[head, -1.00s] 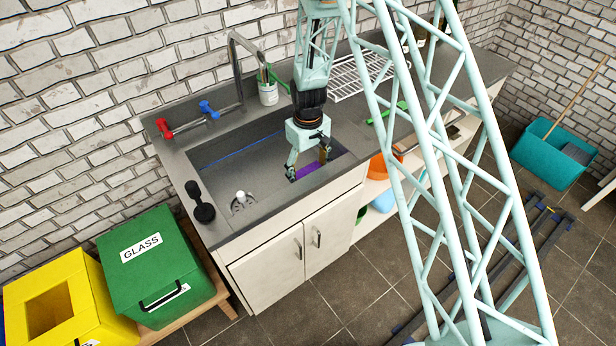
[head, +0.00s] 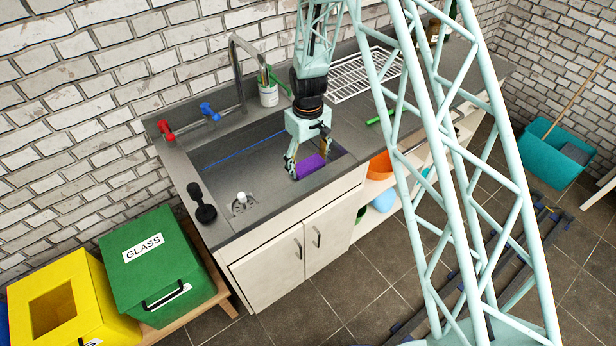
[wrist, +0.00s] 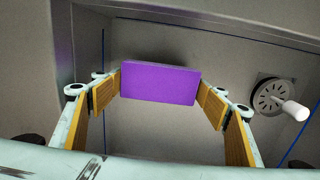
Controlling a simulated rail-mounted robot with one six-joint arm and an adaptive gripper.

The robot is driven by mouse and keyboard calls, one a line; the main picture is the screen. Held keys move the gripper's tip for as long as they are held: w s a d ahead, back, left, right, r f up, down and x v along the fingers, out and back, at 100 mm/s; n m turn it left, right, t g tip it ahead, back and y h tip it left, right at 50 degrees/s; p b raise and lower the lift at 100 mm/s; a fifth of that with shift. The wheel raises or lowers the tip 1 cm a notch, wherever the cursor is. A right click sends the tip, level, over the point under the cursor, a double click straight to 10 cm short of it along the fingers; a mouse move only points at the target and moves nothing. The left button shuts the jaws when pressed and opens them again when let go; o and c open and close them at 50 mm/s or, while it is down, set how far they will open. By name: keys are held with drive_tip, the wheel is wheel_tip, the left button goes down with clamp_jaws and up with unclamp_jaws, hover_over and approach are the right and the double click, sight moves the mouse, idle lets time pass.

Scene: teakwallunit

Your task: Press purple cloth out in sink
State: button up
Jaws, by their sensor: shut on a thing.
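The purple cloth (head: 311,166) is a flat-sided block shape. My gripper (head: 308,167) is shut on it inside the right part of the sink (head: 240,163). In the wrist view the cloth (wrist: 160,84) sits between the two finger pads of my gripper (wrist: 160,88), one at each end. The cloth appears raised off the sink floor; its exact height is hard to tell.
The sink drain with a white plug (wrist: 283,103) is clear of the cloth; it also shows in the head view (head: 241,200). A black stopper-like tool (head: 201,204) stands on the left rim. The faucet (head: 240,70) rises behind, near a brush cup (head: 268,93). A wire rack (head: 350,80) lies to the right.

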sight(308, 164)
drive_tip(key=shift+r+p, duration=0.35)
drive_tip(key=shift+r, duration=0.8)
drive_tip(key=shift+r, duration=0.15)
drive_tip(key=shift+r+b, duration=0.85)
drive_tip(key=shift+r, duration=0.45)
drive_tip(key=d+r+m+b, duration=0.1)
drive_tip(key=d+r+b, duration=0.25)
drive_tip(key=r, duration=0.25)
drive_tip(key=w+d+r+m, duration=0.1)
drive_tip(key=d+m, duration=0.1)
drive_tip(key=d, duration=0.4)
drive_tip(key=w+d+r+m+p, duration=0.1)
drive_tip(key=d+m, duration=0.1)
drive_tip(key=d, duration=0.4)
drive_tip(key=d+m+p, duration=0.1)
drive_tip(key=d+m, duration=0.1)
drive_tip(key=d, duration=0.3)
drive_tip(key=shift+w+d+r, duration=0.4)
